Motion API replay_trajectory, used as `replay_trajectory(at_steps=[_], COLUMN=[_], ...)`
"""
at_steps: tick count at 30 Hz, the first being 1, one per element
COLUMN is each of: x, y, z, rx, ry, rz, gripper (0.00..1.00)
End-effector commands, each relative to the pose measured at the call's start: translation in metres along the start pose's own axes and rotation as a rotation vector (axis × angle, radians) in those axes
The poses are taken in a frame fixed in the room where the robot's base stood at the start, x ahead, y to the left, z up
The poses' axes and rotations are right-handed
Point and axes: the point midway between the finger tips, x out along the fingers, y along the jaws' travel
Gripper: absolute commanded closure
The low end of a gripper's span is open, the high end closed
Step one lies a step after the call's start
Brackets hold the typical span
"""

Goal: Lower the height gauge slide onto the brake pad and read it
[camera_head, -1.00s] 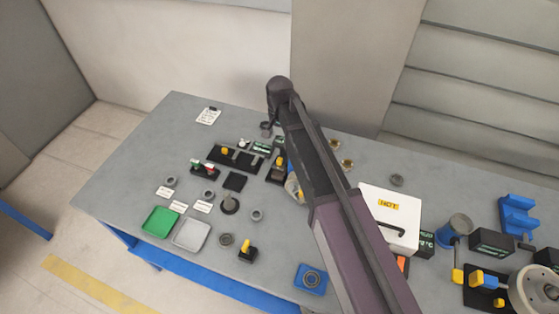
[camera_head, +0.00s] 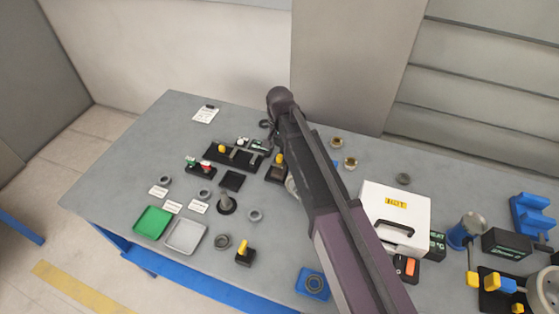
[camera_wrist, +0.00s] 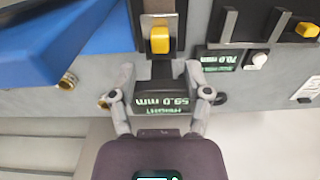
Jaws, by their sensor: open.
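The height gauge has a yellow slide knob (camera_wrist: 160,39) on a dark upright column, near the top middle of the wrist view. In the head view its yellow top (camera_head: 279,160) shows just left of my arm. Its display (camera_wrist: 163,101) reads 59.0 mm, upside down in the wrist view. My gripper (camera_wrist: 160,70) is open, with one finger on each side of the display and the knob just beyond the tips. I cannot tell whether the fingers touch anything. My gripper is hidden behind my arm in the head view. I cannot clearly make out the brake pad.
A black rack (camera_head: 232,157) with another yellow knob stands left of the gauge; a second display (camera_wrist: 220,61) reads 70.0 mm. Brass rings (camera_head: 350,162) and a white box (camera_head: 395,213) lie right of my arm. Trays, including a green one (camera_head: 152,223), are front left.

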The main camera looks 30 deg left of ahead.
Motion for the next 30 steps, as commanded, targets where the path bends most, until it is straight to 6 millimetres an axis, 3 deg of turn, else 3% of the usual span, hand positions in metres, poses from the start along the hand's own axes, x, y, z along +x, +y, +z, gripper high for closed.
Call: replay_trajectory(at_steps=[18,30], x=[0.049,0.058], y=[0.000,0.000], z=[0.000,0.000], rx=[0.000,0.000], ry=[0.000,0.000], rz=[0.000,0.000], gripper=[0.37,0.37])
